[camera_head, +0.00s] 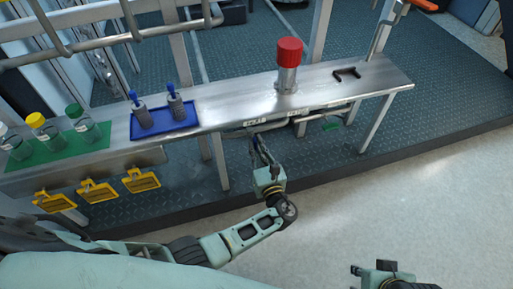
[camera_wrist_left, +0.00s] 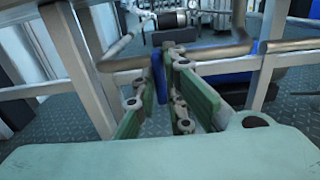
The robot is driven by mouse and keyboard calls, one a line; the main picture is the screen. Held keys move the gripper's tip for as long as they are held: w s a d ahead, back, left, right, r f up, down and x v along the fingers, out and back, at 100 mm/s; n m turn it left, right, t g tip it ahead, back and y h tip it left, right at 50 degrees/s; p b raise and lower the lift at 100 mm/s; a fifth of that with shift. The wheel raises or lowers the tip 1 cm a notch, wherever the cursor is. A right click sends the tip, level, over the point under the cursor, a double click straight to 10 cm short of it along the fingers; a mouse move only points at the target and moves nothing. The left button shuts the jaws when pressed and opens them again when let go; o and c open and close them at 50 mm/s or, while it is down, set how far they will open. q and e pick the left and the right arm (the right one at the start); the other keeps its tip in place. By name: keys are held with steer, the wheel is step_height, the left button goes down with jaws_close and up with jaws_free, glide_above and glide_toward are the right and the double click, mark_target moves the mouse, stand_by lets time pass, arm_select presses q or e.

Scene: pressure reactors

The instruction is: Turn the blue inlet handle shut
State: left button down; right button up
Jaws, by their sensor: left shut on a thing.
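The blue inlet handle (camera_wrist_left: 158,78) is an upright blue bar below a metal pipe, between the fingers of my left gripper (camera_wrist_left: 170,85) in the left wrist view. The left gripper is shut on it. In the head view my left gripper (camera_head: 258,145) reaches up to the front edge of the steel bench, beside the labelled pipe (camera_head: 270,124), and mostly hides the handle. My right gripper (camera_head: 372,268) is at the bottom right over the pale floor, away from the bench; its fingers are too small to judge.
A green handle (camera_head: 331,124) hangs on the pipe to the right. On the steel bench (camera_head: 226,111) stand a red-capped cylinder (camera_head: 289,65), a blue tray (camera_head: 187,125) with two grey containers, and capped bottles on a green mat (camera_head: 45,152). Yellow tags (camera_head: 97,192) hang at left. Bench legs flank the left gripper.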

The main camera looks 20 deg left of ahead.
arm_select(q)
steer(key=shift+f, duration=0.1)
steer(key=c, duration=1.8)
jaws_free()
steer(key=v, duration=1.2)
